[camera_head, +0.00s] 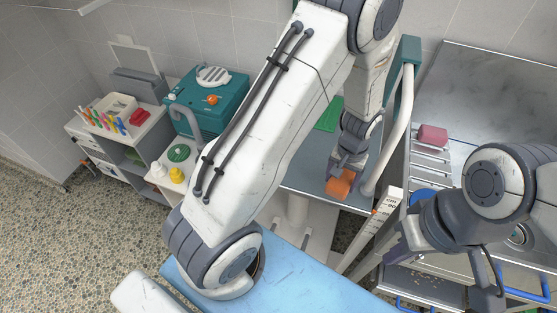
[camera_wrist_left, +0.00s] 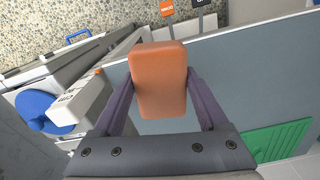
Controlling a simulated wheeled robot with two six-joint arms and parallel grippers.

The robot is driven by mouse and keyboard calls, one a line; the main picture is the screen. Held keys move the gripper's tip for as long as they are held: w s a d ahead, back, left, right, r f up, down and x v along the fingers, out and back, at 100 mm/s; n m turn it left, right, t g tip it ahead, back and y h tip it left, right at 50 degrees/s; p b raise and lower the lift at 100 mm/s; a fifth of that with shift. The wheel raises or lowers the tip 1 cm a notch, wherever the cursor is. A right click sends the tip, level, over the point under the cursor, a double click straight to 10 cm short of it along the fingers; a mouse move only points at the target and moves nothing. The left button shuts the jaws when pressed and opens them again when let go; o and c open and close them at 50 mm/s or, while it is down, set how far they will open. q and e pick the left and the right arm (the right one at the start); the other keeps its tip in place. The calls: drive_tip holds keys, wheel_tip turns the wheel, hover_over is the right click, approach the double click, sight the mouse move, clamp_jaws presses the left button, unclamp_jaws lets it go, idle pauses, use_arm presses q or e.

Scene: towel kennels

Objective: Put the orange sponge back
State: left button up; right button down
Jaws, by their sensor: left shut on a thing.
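The orange sponge (camera_head: 340,183) is a rounded block. In the left wrist view the sponge (camera_wrist_left: 158,82) sits between the two fingers of my left gripper (camera_wrist_left: 157,95). My left gripper (camera_head: 345,172) is shut on it, over the grey tabletop (camera_head: 310,178) near its front edge. Whether the sponge touches the tabletop I cannot tell. In the left wrist view, an orange label (camera_wrist_left: 166,8) and a dark label beside it stand past the table edge. My right gripper (camera_head: 490,275) is at the right, with its fingertips not clear.
A pink block (camera_head: 433,136) rests on a metal rack at the right. A white post with markings (camera_head: 384,212) stands close to my left gripper's right. A green mat (camera_head: 328,117) lies at the back of the tabletop. A blue padded surface (camera_head: 300,285) is in front.

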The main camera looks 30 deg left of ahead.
use_arm(q)
drive_tip(key=w+a+r+n, duration=0.1)
drive_tip(key=w+a+r, duration=0.1)
drive_tip(key=a, duration=0.7)
drive_tip(key=w+a+r+n, duration=0.1)
drive_tip(key=w+a+r, duration=0.15)
drive_tip(key=a, duration=0.65)
drive_tip(key=s+a+f+p, duration=0.1)
drive_tip(key=a+f, duration=0.1)
drive_tip(key=a, duration=0.1)
drive_tip(key=s+a+f+p, duration=0.2)
drive_tip(key=a, duration=0.1)
drive_tip(key=s+a+f+p, duration=0.1)
drive_tip(key=s+a+f, duration=0.1)
drive_tip(key=a, duration=0.1)
drive_tip(key=shift+s+a, duration=0.1)
drive_tip(key=shift+a, duration=0.05)
drive_tip(key=shift+a+f, duration=0.2)
drive_tip(key=shift+s+f+p, duration=0.1)
drive_tip(key=shift+f+p, duration=0.2)
drive_tip(key=shift+p, duration=0.05)
wheel_tip(320, 180, down, 3)
drive_tip(key=shift+p, duration=0.65)
drive_tip(key=shift+f, duration=0.2)
